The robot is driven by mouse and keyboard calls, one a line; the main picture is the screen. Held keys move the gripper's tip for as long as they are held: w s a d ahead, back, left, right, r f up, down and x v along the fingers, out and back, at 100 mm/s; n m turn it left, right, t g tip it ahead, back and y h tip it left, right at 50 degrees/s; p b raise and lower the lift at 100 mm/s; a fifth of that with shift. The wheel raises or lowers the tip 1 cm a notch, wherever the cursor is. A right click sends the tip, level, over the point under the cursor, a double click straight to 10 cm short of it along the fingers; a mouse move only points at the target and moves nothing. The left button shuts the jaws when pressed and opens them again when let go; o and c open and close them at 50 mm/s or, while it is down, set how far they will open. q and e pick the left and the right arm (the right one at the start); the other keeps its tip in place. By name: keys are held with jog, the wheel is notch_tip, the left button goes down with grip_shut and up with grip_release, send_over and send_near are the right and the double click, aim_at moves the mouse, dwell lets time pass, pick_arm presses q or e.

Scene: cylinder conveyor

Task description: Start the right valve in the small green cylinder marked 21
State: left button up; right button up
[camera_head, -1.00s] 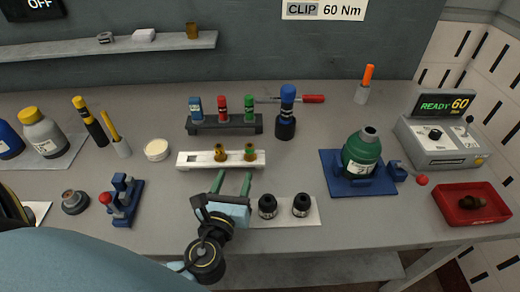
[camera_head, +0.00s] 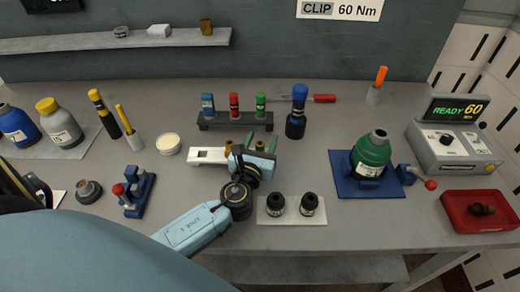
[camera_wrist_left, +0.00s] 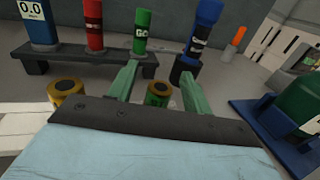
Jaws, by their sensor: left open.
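The green cylinder (camera_head: 370,157) stands upright in a blue holder (camera_head: 343,184) right of centre, its dark neck facing up. Its mark is too small to read surely. Two brass valves stand in a white rack (camera_head: 204,155): the left valve (camera_wrist_left: 67,95) and the right valve (camera_wrist_left: 158,95). The gripper hides part of the rack in the head view. My left gripper (camera_head: 262,144) is open at the rack's right end. In the left wrist view its green fingers (camera_wrist_left: 161,74) lie either side of the right valve; contact is not visible. My right gripper is out of view.
Behind the rack stands a dark stand (camera_head: 236,125) with blue, red and green tools, and a blue-topped tool (camera_head: 297,112). Two black parts (camera_head: 293,205) sit in front on a white plate. A control box (camera_head: 452,148) reads READY 60. A red tray (camera_head: 481,212) is front right.

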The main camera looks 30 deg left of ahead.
pick_arm(q)
jog(key=shift+w+a, duration=0.15)
jog(key=shift+w, duration=0.35)
grip_shut()
